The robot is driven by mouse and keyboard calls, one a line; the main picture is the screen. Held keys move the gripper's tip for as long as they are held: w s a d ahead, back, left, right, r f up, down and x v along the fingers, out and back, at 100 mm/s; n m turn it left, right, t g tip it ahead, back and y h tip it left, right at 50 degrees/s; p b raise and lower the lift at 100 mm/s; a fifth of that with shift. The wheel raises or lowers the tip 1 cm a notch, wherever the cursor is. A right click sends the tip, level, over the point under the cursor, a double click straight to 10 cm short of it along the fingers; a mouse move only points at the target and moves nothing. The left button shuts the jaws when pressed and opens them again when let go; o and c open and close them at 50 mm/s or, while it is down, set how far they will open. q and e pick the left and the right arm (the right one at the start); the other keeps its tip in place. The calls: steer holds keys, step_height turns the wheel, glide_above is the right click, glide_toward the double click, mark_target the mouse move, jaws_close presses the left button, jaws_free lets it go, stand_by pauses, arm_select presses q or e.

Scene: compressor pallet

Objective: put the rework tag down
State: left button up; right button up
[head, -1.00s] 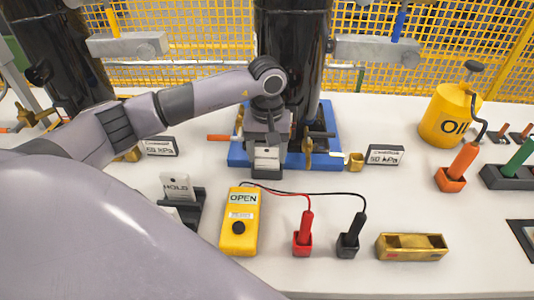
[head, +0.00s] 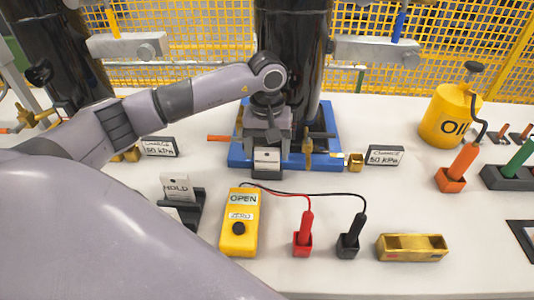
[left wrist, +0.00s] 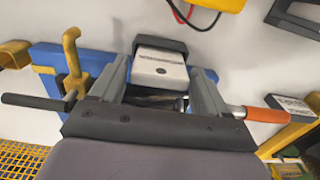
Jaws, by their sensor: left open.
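The rework tag (head: 267,156) is a small white plate with a dark hole near its top. It stands in a black holder (head: 267,174) in front of the blue base of the middle black cylinder. My left gripper (head: 267,142) is open just above and behind it. In the left wrist view, the tag (left wrist: 160,68) lies between the two spread fingers (left wrist: 160,88), with a gap on each side, and its far end is in the black holder (left wrist: 160,43). Its lettering is too small to read. My right gripper is not in view.
A HOLD tag (head: 177,187) stands in a black holder at left. Clamp handles and the blue base (head: 238,158) are close around the gripper.

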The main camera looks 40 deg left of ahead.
arm_select(q)
step_height(320, 180, up, 10)
stand_by(0.3)
steer(key=shift+r, duration=0.1)
stand_by(0.3)
